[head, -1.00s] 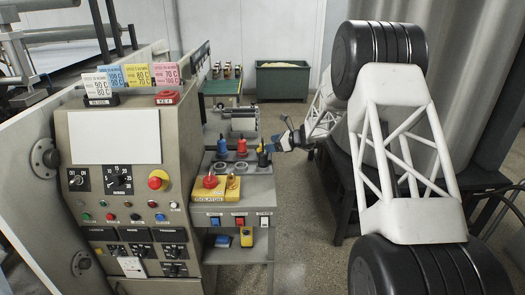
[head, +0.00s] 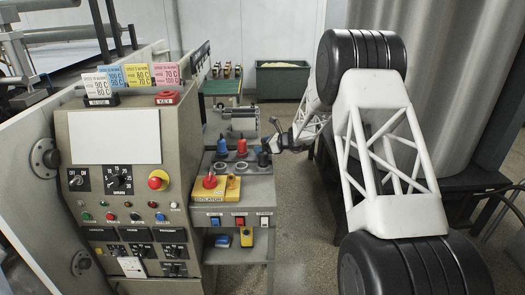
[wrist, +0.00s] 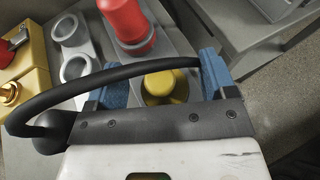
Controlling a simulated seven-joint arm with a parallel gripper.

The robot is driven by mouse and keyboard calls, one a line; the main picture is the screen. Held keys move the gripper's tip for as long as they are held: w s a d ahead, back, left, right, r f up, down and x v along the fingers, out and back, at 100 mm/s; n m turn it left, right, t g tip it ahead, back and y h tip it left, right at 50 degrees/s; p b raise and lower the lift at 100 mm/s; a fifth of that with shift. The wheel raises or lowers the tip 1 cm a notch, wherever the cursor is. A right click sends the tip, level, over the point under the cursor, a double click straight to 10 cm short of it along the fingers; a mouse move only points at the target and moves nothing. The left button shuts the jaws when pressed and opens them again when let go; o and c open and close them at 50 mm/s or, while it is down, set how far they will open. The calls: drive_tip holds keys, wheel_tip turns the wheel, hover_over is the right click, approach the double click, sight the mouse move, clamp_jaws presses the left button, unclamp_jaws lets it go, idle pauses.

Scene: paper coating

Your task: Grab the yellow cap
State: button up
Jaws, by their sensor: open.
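The yellow cap (wrist: 165,86) stands in a holder on the grey shelf, seen from above in the wrist view. My gripper (wrist: 166,72) is open, with one blue finger on each side of the cap. I cannot tell whether either finger touches it. A black curved cable on my gripper crosses in front of the cap's far side. In the head view, my gripper (head: 271,143) is at the right end of the cap row, and the yellow cap cannot be made out there.
The red cap (wrist: 128,22) stands just beyond my gripper, with the blue cap (head: 222,146) further left. Two empty grey ring holders (wrist: 77,69) lie left of the yellow cap. A yellow isolator box (head: 211,188) sits at the shelf's front left. Open floor lies right of the shelf.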

drive_tip(key=shift+c, duration=0.3)
drive_tip(key=c, duration=0.9)
drive_tip(key=shift+r, duration=0.45)
clamp_jaws()
wheel_tip(320, 180, up, 9)
drive_tip(key=shift+r, duration=0.1)
